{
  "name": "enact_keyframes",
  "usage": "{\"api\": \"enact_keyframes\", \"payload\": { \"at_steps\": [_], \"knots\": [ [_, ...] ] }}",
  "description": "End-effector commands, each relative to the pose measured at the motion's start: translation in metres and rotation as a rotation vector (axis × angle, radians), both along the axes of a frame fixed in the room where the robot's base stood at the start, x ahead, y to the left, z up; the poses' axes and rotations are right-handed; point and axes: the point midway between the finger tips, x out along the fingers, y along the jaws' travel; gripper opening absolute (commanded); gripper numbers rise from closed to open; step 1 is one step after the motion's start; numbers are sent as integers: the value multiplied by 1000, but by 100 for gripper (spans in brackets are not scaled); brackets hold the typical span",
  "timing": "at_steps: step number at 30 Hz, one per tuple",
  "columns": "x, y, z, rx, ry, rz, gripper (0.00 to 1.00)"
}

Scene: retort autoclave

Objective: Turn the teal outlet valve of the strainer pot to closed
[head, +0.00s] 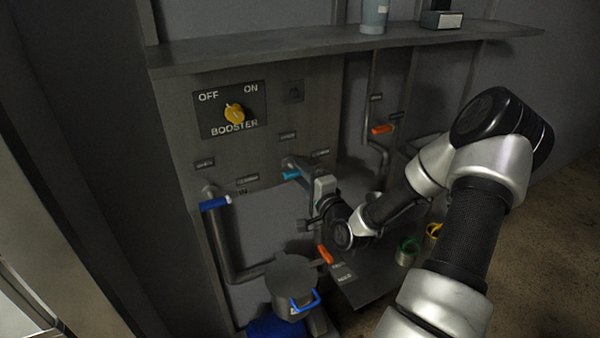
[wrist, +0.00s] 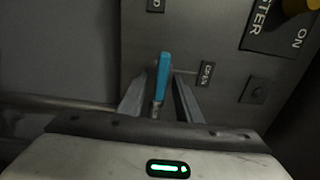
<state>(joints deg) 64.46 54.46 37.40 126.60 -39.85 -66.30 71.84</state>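The teal outlet valve handle (head: 292,175) is on the grey panel, left of my gripper. It also shows in the wrist view (wrist: 163,75), lengthwise between my fingers, with a label reading OPEN (wrist: 206,73) to its right. My gripper (wrist: 160,98) is open, one finger on each side of the handle, with visible gaps. I cannot tell how far the fingertips reach along the handle. In the head view my gripper's body (head: 325,188) is close beside the valve and the fingertips are unclear. The lidded grey pot (head: 290,272), apparently the strainer pot, is below.
A dark blue valve handle (head: 215,202) is to the left. Orange handles are at the upper right (head: 381,129) and below my gripper (head: 326,255). The yellow booster knob (head: 235,113) is above. A shelf (head: 270,49) juts out over the panel.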

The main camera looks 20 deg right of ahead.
Motion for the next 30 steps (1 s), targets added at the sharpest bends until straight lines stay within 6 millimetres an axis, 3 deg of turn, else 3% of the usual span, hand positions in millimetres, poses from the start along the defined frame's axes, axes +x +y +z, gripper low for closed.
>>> {"api": "enact_keyframes", "payload": {
  "at_steps": [8, 21, 30],
  "knots": [
    [-17, -2, 0, -1, 2, -2, 31],
    [-120, -5, 0, 1, 2, -5, 31],
    [-167, -6, 3, 2, 2, -2, 31]
  ]
}}
